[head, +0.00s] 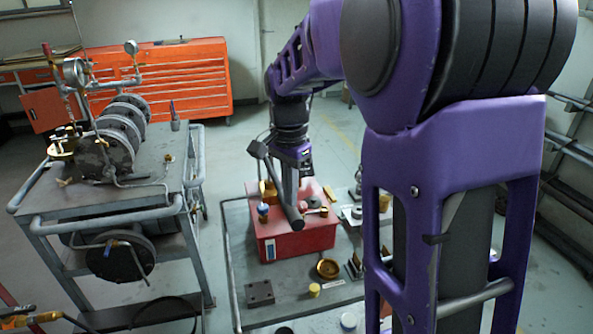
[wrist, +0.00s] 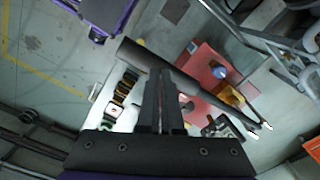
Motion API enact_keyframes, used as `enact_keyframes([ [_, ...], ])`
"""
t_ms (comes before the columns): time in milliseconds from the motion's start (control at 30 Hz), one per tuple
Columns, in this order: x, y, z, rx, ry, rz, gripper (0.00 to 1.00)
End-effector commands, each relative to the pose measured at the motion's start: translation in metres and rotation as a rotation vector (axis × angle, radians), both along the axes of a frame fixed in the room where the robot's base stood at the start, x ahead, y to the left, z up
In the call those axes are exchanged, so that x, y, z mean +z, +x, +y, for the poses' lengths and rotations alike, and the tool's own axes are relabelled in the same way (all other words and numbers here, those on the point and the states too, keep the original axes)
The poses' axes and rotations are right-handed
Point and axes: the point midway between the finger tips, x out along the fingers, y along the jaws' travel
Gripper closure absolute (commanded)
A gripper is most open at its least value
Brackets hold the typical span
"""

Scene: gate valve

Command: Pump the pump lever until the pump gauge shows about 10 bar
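The red pump box (head: 300,235) stands on a grey cart. It also shows in the wrist view (wrist: 197,66). The pump lever, a dark bar with a thick grip (head: 292,212), slants over the box; it crosses the wrist view diagonally (wrist: 215,101). My gripper (head: 290,196) points down at the lever. Its fingers (wrist: 162,75) look close together, with their tips at the lever's thick part; the bar does not seem to lie between them. Whether they touch it is unclear. A small round blue-topped part (head: 263,209) sits at the box; I cannot tell if it is a gauge. No pump reading is legible.
A pipe cart with valves and a dial gauge (head: 74,71) stands at left. An orange tool cabinet (head: 165,75) is behind. Shelving is at right.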

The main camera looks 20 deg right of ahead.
Motion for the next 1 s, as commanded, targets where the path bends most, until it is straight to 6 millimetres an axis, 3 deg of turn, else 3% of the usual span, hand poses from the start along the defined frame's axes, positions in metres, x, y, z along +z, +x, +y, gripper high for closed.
enact_keyframes([
  [733,-0.056,0.0,0.0,0.0,0.0,0.0,1.0],
  [1000,-0.052,0.0,0.0,0.0,0.0,-0.001,1.0],
])
